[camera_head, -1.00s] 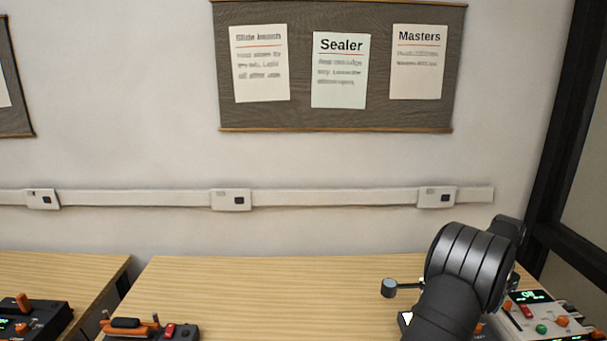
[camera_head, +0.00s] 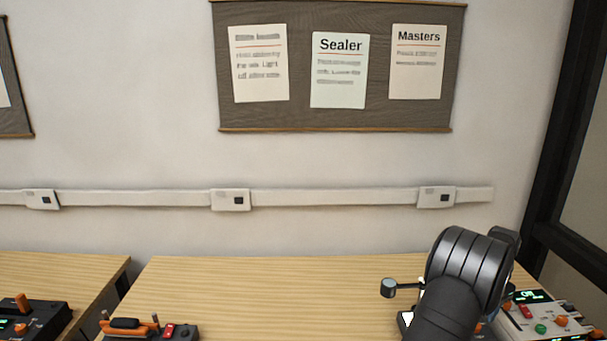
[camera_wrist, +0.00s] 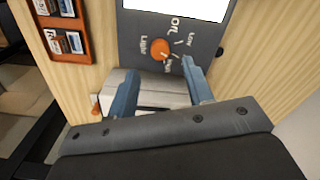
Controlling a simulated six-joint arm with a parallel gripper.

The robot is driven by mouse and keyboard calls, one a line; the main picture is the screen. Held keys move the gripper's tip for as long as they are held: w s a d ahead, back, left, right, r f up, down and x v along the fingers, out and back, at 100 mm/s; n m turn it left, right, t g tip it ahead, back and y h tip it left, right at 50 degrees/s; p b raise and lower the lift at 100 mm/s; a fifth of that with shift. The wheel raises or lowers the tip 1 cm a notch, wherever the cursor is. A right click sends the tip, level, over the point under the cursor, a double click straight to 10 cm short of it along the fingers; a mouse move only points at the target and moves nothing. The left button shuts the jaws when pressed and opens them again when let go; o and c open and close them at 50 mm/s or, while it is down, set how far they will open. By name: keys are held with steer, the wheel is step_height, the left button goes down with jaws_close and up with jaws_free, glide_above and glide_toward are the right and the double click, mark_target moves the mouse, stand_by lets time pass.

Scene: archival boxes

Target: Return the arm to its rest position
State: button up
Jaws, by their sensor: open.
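My gripper (camera_wrist: 159,70) shows in the wrist view with its two blue-grey fingers apart and nothing seen between them. Its fingertips lie just below an orange knob (camera_wrist: 160,50) in the picture. Whether the fingertips touch the panel I cannot tell. In the head view my dark arm stands at the lower right over the bench, and the gripper itself is hidden.
An orange holder (camera_wrist: 86,48) with several slides lies beside the panel. In the head view, a device with a lit display (camera_head: 545,315) stands right of my arm. A dark device with an orange handle (camera_head: 150,328) is at front left. The bench's middle (camera_head: 270,295) is clear.

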step_height(320, 180, down, 6)
steer(key=shift+r, duration=0.2)
steer(key=shift+f+n, duration=0.1)
steer(key=shift+n, duration=0.2)
steer(key=n, duration=0.7)
steer(key=shift+n, duration=0.4)
steer(key=n, duration=0.8)
